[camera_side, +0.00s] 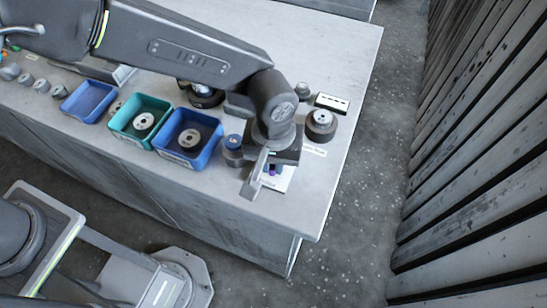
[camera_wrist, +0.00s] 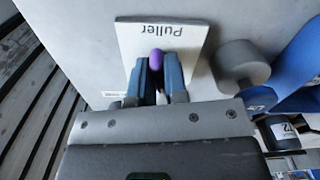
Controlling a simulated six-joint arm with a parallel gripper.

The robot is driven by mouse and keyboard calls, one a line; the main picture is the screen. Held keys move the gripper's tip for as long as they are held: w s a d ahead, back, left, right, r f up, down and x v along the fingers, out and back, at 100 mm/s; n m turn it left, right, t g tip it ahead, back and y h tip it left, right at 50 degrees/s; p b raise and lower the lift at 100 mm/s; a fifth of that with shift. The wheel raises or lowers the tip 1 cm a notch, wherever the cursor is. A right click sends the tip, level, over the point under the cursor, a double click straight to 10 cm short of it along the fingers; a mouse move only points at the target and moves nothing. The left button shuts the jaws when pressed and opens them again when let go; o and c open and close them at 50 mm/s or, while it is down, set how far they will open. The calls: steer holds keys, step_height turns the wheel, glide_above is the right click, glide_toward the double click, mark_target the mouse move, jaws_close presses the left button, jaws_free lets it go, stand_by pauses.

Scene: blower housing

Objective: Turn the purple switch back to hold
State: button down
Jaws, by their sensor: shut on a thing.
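The purple switch (camera_wrist: 156,60) sits on a white plate (camera_wrist: 132,42) marked "Puller" in the wrist view. My gripper (camera_wrist: 160,75) is shut on the switch, with a blue-grey finger on either side of it. The purple tip shows between and just beyond the fingertips. In the side view my gripper (camera_side: 271,170) points down at the white plate (camera_side: 283,182) near the table's front right. A small spot of the purple switch (camera_side: 272,174) shows there below the fingers. The fingers hide the switch's base, and its setting cannot be read.
A grey cylinder (camera_wrist: 241,66) stands close right of the plate in the wrist view. In the side view, a blue bin (camera_side: 213,128) and a teal bin (camera_side: 163,112) stand left. A dark round part (camera_side: 321,125) and a black-and-white block (camera_side: 332,103) stand behind right.

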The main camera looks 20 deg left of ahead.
steer(key=n, duration=0.4)
steer(key=shift+r, duration=0.1)
steer(key=c, duration=1.2)
jaws_free()
steer(key=shift+c, duration=0.2)
steer(key=shift+r, duration=2.95)
